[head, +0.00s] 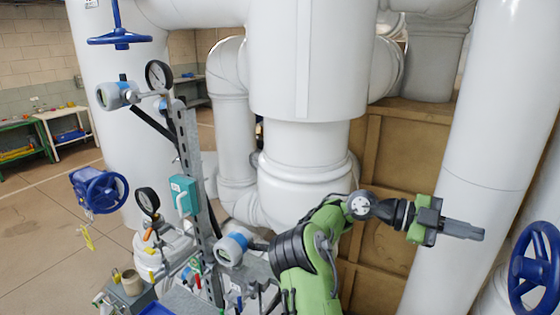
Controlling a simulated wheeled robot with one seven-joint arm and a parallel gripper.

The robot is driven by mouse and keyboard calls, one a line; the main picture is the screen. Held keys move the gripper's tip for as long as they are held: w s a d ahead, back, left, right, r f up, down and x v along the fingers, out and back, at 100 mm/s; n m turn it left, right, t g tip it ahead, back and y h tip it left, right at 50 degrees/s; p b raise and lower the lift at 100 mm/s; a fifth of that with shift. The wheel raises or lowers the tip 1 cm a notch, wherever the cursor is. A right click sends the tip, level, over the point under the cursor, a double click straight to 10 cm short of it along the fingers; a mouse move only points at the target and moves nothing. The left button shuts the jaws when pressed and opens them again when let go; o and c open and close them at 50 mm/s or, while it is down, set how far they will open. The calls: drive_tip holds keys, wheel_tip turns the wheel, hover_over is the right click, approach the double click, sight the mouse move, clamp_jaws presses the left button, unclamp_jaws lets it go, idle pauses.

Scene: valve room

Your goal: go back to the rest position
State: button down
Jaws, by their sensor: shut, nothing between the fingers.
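My gripper (478,234) is at the right of the head view, at the end of my green arm, pointing to the right. Its dark fingers are shut with nothing between them. It is in front of a thick white pipe (487,120) at the right; I cannot tell how much space is between them. My arm rises from the bottom middle and bends to the right.
A blue handwheel (535,268) is at the lower right, below and right of my gripper. A post (190,165) with gauges (158,76) stands on the left. Another blue handwheel (106,192) is farther left. Open floor (40,225) lies at the far left.

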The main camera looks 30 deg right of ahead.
drive_tip(key=w+a+f+n+t+y+b, duration=0.1)
drive_tip(key=w+a+f+n+t+b, duration=0.15)
drive_tip(key=a+f+n+t, duration=0.55)
drive_tip(key=w+a+f+n+t+y+b, duration=0.1)
drive_tip(key=w+a+f+n+t+y, duration=0.2)
drive_tip(key=n+t, duration=0.5)
drive_tip(key=s+a+f+n+t+y, duration=0.1)
drive_tip(key=a+f+n+t+y, duration=0.1)
drive_tip(key=a+n, duration=0.9)
drive_tip(key=s+a+f+n+t+y+b, duration=0.1)
drive_tip(key=s+a+n+t+y, duration=0.1)
drive_tip(key=a+n, duration=0.9)
drive_tip(key=a+t+y, duration=0.1)
drive_tip(key=a, duration=0.5)
drive_tip(key=shift+s+a+f+n+b, duration=0.3)
drive_tip(key=shift+a+f+n, duration=0.05)
drive_tip(key=shift+n, duration=0.05)
